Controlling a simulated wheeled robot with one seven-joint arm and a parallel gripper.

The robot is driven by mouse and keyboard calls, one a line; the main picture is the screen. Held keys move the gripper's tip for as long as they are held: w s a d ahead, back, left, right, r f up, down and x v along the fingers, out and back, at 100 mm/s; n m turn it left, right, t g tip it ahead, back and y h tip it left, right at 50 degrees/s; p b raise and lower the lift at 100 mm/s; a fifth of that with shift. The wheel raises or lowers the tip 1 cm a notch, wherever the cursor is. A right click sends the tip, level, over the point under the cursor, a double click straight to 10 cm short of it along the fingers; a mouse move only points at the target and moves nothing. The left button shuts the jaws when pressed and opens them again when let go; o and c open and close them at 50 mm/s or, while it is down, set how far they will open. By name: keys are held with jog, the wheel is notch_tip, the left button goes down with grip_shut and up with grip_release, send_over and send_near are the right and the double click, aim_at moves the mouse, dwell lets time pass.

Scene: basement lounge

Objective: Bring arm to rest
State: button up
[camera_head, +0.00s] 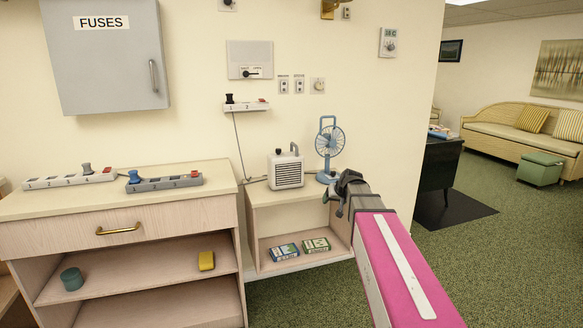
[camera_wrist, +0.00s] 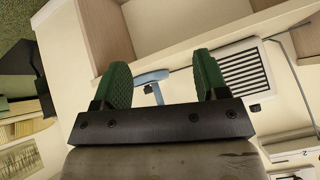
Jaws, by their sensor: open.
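My gripper (camera_head: 346,186) is in front of the low shelf unit at the right, near the blue fan. Its two green fingers stand apart in the wrist view (camera_wrist: 161,78), with nothing held between them. The pink and grey arm behind it is mine and reaches in from the lower right. The blue fan (camera_head: 328,143) stands on the low unit just behind my gripper. Its blue base (camera_wrist: 152,77) shows between the fingers in the wrist view. I cannot tell the exact gap between gripper and fan.
A white heater (camera_head: 286,169) stands left of the fan. Two small boxes, one blue (camera_head: 284,252) and one green (camera_head: 316,245), lie on the shelf below. Two power strips, one white (camera_head: 70,178) and one grey (camera_head: 164,182), lie on the cabinet. Open carpet (camera_head: 500,260) lies at the right.

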jog(key=s+f+g+h, duration=0.1)
jog(key=s+f+g, duration=0.2)
jog(key=s+f, duration=0.7)
jog(key=s+d+f+g+h, duration=0.1)
jog(key=s+f+g, duration=0.3)
jog(key=s+f, duration=0.6)
jog(key=s+h, duration=0.1)
jog(key=s, duration=0.6)
jog(key=shift+s+d+m, duration=0.15)
jog(key=shift+s+m, duration=0.25)
